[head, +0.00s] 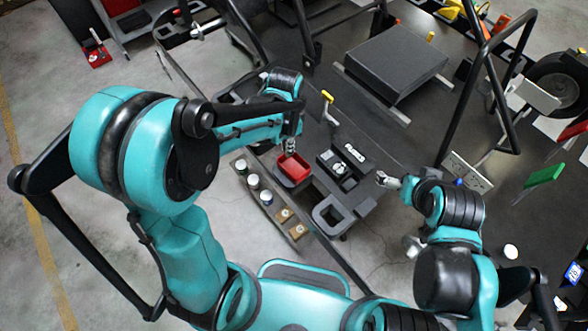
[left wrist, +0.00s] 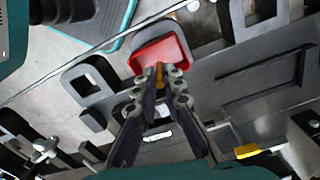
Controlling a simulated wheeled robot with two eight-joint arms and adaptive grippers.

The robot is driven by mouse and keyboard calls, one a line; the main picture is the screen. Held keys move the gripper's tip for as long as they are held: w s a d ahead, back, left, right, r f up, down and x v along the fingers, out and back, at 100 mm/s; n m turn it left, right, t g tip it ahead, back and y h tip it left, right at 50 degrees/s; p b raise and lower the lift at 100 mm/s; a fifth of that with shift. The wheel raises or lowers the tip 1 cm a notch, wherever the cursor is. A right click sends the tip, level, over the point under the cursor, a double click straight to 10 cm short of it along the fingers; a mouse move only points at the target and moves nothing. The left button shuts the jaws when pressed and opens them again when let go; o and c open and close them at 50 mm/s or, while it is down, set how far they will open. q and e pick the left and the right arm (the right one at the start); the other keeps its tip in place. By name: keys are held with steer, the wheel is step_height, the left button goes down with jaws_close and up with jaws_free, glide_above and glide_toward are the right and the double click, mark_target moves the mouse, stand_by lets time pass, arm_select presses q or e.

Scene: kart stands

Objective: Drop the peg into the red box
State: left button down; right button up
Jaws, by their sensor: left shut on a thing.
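The red box (head: 294,170) is a small open tray on the dark kart stand, near the middle of the head view. It also shows in the left wrist view (left wrist: 150,52), just past my fingertips. My left gripper (head: 290,147) points down over the far edge of the red box. In the left wrist view its fingers (left wrist: 161,80) are shut on a small orange peg (left wrist: 159,72), whose tip appears over the box's near side. The peg cannot be made out in the head view. My right gripper (head: 384,179) is right of the box, with its finger gap unclear.
A black block with white lettering (head: 352,153) stands right of the red box. A row of cups and small items (head: 253,181) lies along a tray to the left. A yellow-handled tool (head: 327,97) stands behind. Black frame bars (head: 482,80) rise at the right.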

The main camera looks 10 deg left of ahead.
arm_select(q)
steer(key=shift+s+f+b, duration=0.1)
steer(key=shift+f+b, duration=0.2)
steer(key=shift+f, duration=0.4)
steer(key=c, duration=1.6)
jaws_free()
steer(key=shift+o, duration=0.2)
steer(key=shift+r, duration=0.1)
step_height(320, 180, up, 12)
